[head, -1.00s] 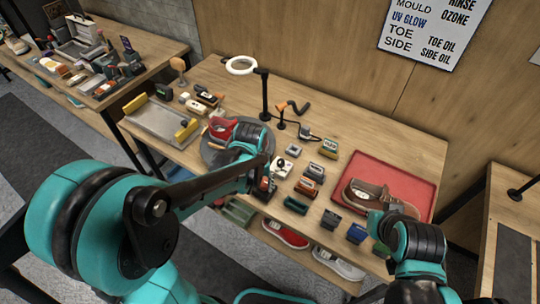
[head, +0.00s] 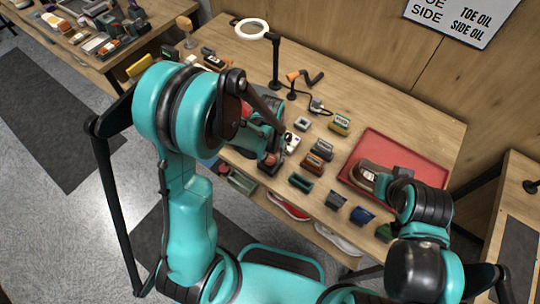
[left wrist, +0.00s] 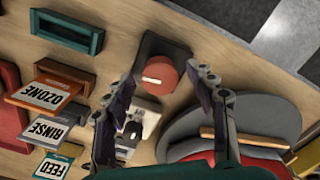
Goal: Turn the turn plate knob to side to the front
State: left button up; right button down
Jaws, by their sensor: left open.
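The turn plate knob (left wrist: 172,74) is a red round dial with a white mark on a black base. In the left wrist view its mark points left. In the head view the knob (head: 271,160) is partly hidden by my left gripper. My left gripper (left wrist: 161,80) is open, with its fingertips on either side of the knob; I cannot tell whether they touch it. The grey turn plate (left wrist: 270,112) lies right of the knob with a red shoe (left wrist: 232,166) on it. My right gripper (head: 385,178) is by a brown shoe (head: 362,176); its jaws are unclear.
Several small labelled boxes, including an OZONE box (left wrist: 45,95) and a RINSE box (left wrist: 42,130), stand near the knob. A green holder (left wrist: 67,32) lies above them. A red tray (head: 425,160) lies right on the table. A black lamp stand (head: 276,65) rises behind.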

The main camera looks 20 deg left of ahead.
pick_arm(q)
jog(key=c, duration=1.1)
jog(key=shift+f+b, duration=0.1)
jog(key=shift+b, duration=0.25)
jog(key=shift+c, duration=0.2)
jog(key=shift+m+b, duration=0.35)
jog(key=shift+m, duration=0.45)
jog(key=o, duration=1.1)
jog(key=shift+o, duration=0.2)
jog(key=shift+r, duration=0.2)
